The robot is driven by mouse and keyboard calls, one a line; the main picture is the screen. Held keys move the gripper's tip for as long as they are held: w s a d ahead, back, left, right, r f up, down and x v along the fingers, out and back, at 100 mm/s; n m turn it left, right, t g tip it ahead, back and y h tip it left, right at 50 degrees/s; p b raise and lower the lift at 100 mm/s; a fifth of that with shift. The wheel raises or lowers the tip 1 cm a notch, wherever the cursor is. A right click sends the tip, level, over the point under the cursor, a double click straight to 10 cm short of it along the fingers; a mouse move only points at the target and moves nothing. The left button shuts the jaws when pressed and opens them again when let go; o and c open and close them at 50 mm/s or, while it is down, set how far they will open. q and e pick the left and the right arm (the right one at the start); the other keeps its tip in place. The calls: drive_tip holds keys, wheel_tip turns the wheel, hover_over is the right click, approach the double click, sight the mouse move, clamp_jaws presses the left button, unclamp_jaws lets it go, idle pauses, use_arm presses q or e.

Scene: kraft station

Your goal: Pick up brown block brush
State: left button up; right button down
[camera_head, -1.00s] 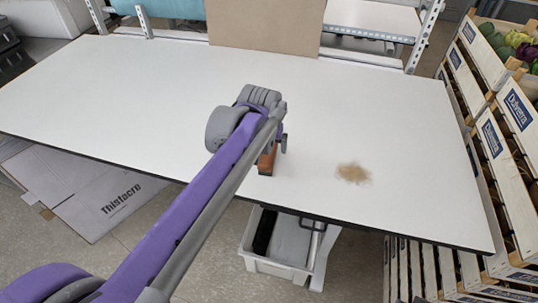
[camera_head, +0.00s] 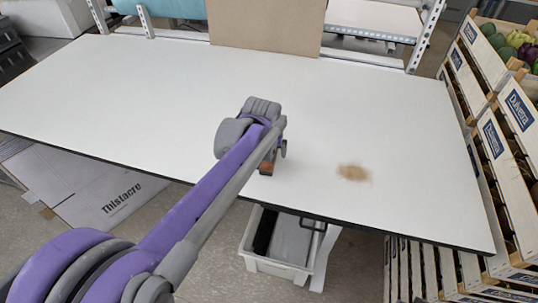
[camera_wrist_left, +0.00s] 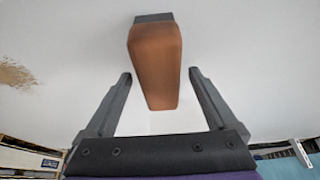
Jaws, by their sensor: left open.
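The brown block brush (camera_head: 266,168) lies on the white table near its front edge, mostly hidden behind my left arm in the head view. In the left wrist view the brush (camera_wrist_left: 156,62) shows a brown tapering body with a dark grey end. My left gripper (camera_wrist_left: 160,82) is open, with one finger on each side of the narrow part of the brush. Gaps show between the fingers and the brush. In the head view the left gripper (camera_head: 274,158) is at the brush and partly covered by its own wrist. My right gripper is not in view.
A brown powdery patch (camera_head: 354,173) lies on the white table (camera_head: 400,120) to the right of the brush. A cardboard sheet (camera_head: 266,25) stands at the back edge. Wooden crates (camera_head: 495,140) line the right side. A grey bin (camera_head: 285,245) stands below the front edge.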

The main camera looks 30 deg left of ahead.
use_arm(q)
drive_tip(key=shift+f, duration=0.1)
drive_tip(key=shift+c, duration=0.2)
clamp_jaws()
idle(0.4)
